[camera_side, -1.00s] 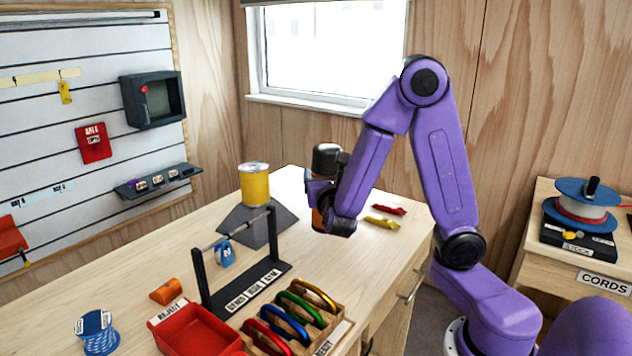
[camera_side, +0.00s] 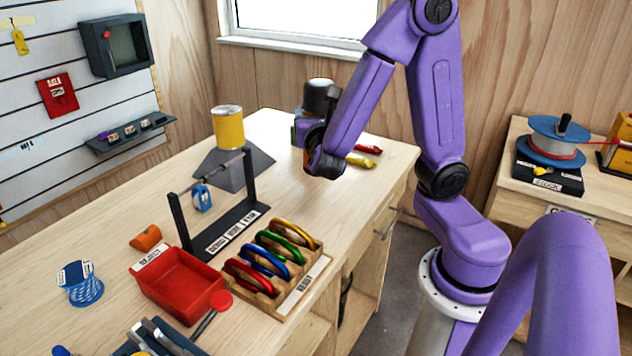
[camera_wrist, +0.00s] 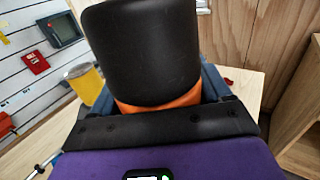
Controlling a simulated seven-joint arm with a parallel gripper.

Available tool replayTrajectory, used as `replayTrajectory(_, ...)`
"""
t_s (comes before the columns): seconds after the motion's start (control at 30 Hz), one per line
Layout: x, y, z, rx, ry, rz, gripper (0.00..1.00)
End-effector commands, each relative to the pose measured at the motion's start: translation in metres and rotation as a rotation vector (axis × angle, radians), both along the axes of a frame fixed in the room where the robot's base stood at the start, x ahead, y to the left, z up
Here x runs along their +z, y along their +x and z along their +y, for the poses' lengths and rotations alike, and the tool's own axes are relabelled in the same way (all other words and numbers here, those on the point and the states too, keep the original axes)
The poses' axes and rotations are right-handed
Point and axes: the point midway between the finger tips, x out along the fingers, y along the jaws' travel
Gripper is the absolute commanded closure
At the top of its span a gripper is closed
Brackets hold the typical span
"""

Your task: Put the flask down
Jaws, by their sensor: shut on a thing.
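The flask (camera_side: 318,95) is upright, with a black cap and an orange body. My gripper (camera_side: 305,132) is shut around its body at the far end of the workbench. My wrist covers much of the lower flask in the side view, so I cannot tell whether its base touches the bench. In the wrist view, the flask's black cap (camera_wrist: 145,50) fills the middle, with a strip of orange below it between the fingers of my gripper (camera_wrist: 160,100).
A yellow can (camera_side: 228,128) stands on a dark plate left of the flask. Red and yellow pieces (camera_side: 360,160) lie just right. A rack with a bar (camera_side: 215,205), a red tray (camera_side: 178,285) and a carabiner holder (camera_side: 285,265) stand nearer. Bare benchtop lies between.

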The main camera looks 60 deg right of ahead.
Motion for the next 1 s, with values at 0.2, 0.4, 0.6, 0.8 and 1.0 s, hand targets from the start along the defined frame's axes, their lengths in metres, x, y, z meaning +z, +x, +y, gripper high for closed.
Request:
replayTrajectory(0.2,-0.018,-0.002,0.006,-0.230,0.002,0.002,0.67)
replayTrajectory(0.4,-0.032,-0.010,0.014,-0.406,-0.004,0.002,0.67)
replayTrajectory(0.6,-0.039,-0.015,0.019,-0.490,-0.012,0.001,0.67)
replayTrajectory(0.8,-0.060,-0.016,0.020,-0.500,-0.016,0.003,0.67)
replayTrajectory(1.0,-0.079,-0.016,0.019,-0.499,-0.013,0.001,0.67)
